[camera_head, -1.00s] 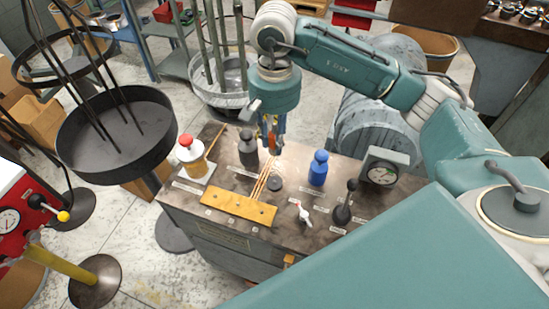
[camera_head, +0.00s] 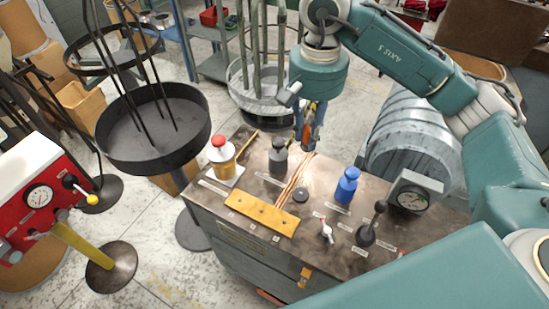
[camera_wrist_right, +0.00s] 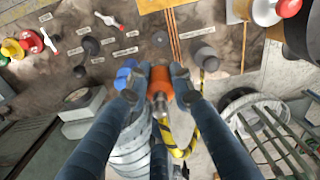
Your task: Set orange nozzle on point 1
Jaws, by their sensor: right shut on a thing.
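My right gripper (camera_head: 309,128) is above the back edge of the workbench in the head view. It is shut on the orange nozzle (camera_wrist_right: 160,83), which sits between the two fingertips (camera_wrist_right: 158,84) in the wrist view. The nozzle has an orange body and a metallic end. A yellow plate (camera_head: 261,214) with small holes lies along the front left of the bench top. Small tags are beside it, but their numbers are too small to read, so I cannot tell which place is point 1. My left gripper is not in view.
On the bench (camera_head: 310,243) stand a red-capped bottle (camera_head: 222,157), dark bottle (camera_head: 278,157), blue bottle (camera_head: 347,185), black-knobbed lever (camera_head: 371,224) and gauge (camera_head: 413,196). Copper rods (camera_head: 297,175) lie mid-bench. A yellow-black hose (camera_wrist_right: 191,138) hangs near the gripper in the wrist view.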

